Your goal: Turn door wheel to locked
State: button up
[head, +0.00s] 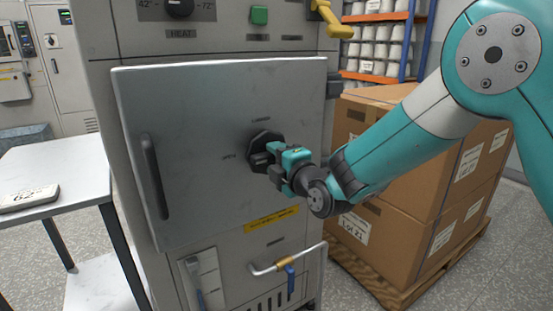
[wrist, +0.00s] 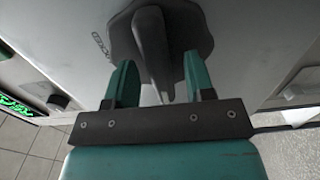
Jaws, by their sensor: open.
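The door wheel (head: 264,143) is a dark knob with a raised grip bar on the grey cabinet door (head: 200,110). It also shows in the wrist view (wrist: 190,30), with its bar (wrist: 151,45) pointing down between my fingers. My gripper (head: 268,163) is at the wheel, its teal fingers open on either side of the bar. In the wrist view my gripper (wrist: 158,85) shows gaps between each finger and the bar. Small labels sit around the wheel, too small to read surely; the gripper hides part of the wheel's lower right.
The door has a dark vertical handle (head: 154,176) at its left. Below is a pipe handle (head: 285,260) with a blue lever. A metal table (head: 60,160) stands at left. Stacked cartons (head: 400,215) on a pallet stand at right, behind my arm.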

grip_shut()
jog(key=shift+m+b, duration=0.35)
jog(key=shift+m, duration=0.05)
jog(key=m+b, duration=0.6)
jog(key=m, duration=1.1)
dwell(0.6)
grip_release()
